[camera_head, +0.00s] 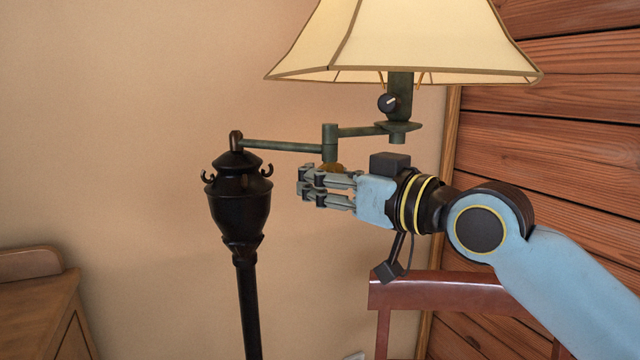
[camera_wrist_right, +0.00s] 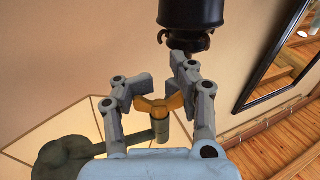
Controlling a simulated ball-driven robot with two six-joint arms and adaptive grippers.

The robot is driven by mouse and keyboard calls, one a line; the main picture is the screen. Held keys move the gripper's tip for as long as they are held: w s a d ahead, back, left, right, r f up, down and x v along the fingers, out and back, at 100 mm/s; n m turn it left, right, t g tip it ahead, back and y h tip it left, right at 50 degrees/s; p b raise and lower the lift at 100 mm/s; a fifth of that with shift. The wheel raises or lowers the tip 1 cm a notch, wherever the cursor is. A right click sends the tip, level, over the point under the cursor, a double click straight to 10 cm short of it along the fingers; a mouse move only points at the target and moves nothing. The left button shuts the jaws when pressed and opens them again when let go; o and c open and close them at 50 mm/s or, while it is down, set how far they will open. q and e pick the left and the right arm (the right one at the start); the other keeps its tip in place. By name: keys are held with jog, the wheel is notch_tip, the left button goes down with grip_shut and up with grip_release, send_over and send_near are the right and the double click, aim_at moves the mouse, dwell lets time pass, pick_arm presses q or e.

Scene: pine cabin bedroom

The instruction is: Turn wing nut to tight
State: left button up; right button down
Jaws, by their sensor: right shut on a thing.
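The brass wing nut (camera_wrist_right: 158,104) sits under the joint of the lamp's swing arm. In the head view only a bit of the wing nut (camera_head: 333,167) shows above the fingers. My right gripper (camera_head: 312,187) reaches in from the right, just below the swing-arm joint (camera_head: 329,142). In the right wrist view the fingers of my right gripper (camera_wrist_right: 160,95) stand on either side of the wing nut and are shut on it. The black floor lamp post (camera_head: 240,205) carries the green swing arm (camera_head: 280,146). My left gripper does not show.
The cream lampshade (camera_head: 410,45) hangs above my right arm, with a dark switch knob (camera_head: 387,103) under it. A red-brown chair back (camera_head: 440,292) stands below my forearm. A wooden cabinet (camera_head: 40,300) is at lower left. The wall behind is bare.

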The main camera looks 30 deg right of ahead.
dwell(0.3)
jog(key=c, duration=0.8)
grip_release()
jog(key=shift+s, duration=0.2)
jog(key=shift+o, duration=0.8)
jog(key=shift+w, duration=0.15)
jog(key=v, duration=0.7)
jog(key=shift+d, duration=0.15)
